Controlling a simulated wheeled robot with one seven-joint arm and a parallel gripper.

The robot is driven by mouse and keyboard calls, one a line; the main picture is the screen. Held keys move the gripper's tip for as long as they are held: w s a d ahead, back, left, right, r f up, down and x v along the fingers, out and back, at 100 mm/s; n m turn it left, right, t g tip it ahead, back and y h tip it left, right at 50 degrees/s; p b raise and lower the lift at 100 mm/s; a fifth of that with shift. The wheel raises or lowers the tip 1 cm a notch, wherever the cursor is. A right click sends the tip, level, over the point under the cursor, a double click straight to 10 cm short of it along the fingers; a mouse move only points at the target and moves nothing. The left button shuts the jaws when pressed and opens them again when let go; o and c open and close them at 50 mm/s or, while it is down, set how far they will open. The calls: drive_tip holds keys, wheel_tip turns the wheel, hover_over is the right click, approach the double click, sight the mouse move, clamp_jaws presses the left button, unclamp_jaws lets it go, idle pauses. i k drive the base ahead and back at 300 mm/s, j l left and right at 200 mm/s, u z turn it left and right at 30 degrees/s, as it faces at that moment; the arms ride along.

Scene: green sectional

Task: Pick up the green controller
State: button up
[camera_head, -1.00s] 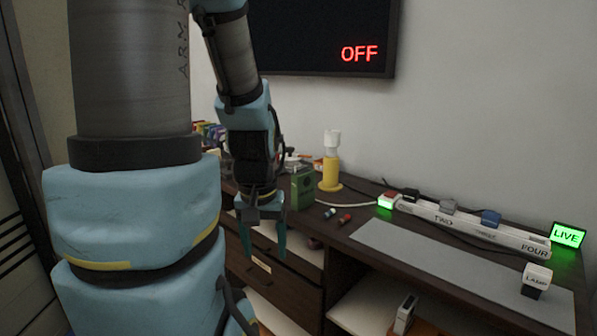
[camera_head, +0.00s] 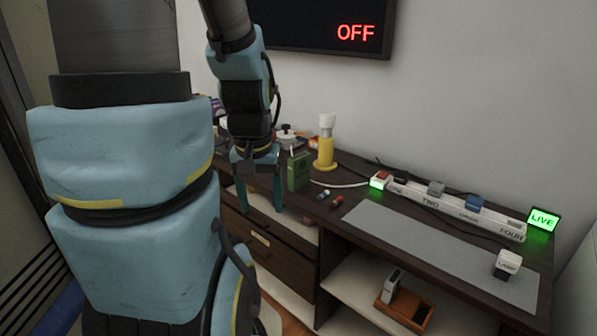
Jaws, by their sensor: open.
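A green boxy device (camera_head: 299,171), which may be the green controller, stands upright on the dark wooden desk (camera_head: 345,183). No other green handheld thing is clear to me. My gripper (camera_head: 261,206) points down just left of the green device, in front of the desk's edge and drawers. Its two teal fingers are spread apart with nothing between them. The right finger looks close to the device, but I cannot tell the gap in depth. My arm hides part of the desk's left end.
A yellow lamp (camera_head: 325,150) stands behind the green device. Two small cylinders (camera_head: 329,198) lie to its right. A power strip (camera_head: 455,210), grey mat (camera_head: 440,255), lamp plug (camera_head: 507,264) and LIVE sign (camera_head: 543,219) fill the right side. A wooden tray (camera_head: 425,297) sits on the shelf below.

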sight(298, 165)
drive_tip(key=j+u, duration=0.2)
drive_tip(key=u, duration=0.15)
drive_tip(key=j+u, duration=0.2)
drive_tip(key=u, duration=0.15)
drive_tip(key=i+j+u, duration=0.15)
drive_tip(key=u, duration=0.25)
